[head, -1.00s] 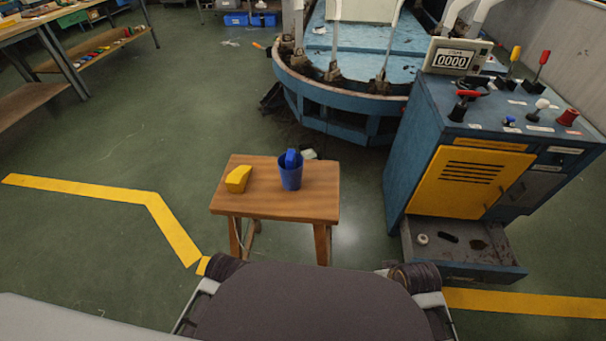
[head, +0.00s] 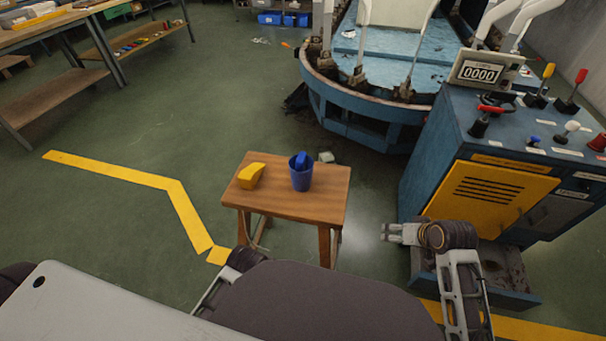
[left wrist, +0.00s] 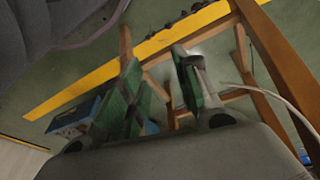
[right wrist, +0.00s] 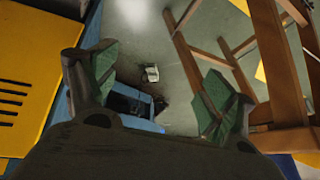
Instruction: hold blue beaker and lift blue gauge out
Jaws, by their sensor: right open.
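The blue beaker (head: 301,180) stands upright on a small wooden table in the head view. The blue gauge (head: 302,160) sits inside it, with its upper part above the rim and its lower part hidden. My right gripper (head: 386,233) is to the right of the table, beside the blue cabinet, apart from the beaker. In the right wrist view its fingers (right wrist: 155,90) are spread and empty. My left gripper is out of sight in the head view. In the left wrist view its fingers (left wrist: 157,75) are apart with nothing between them. Neither wrist view shows the beaker.
A yellow wedge-shaped block (head: 251,176) lies on the wooden table (head: 325,205), left of the beaker. A blue machine cabinet (head: 425,165) with a yellow door stands close on the right, with an open drawer below. The floor left of the table is clear.

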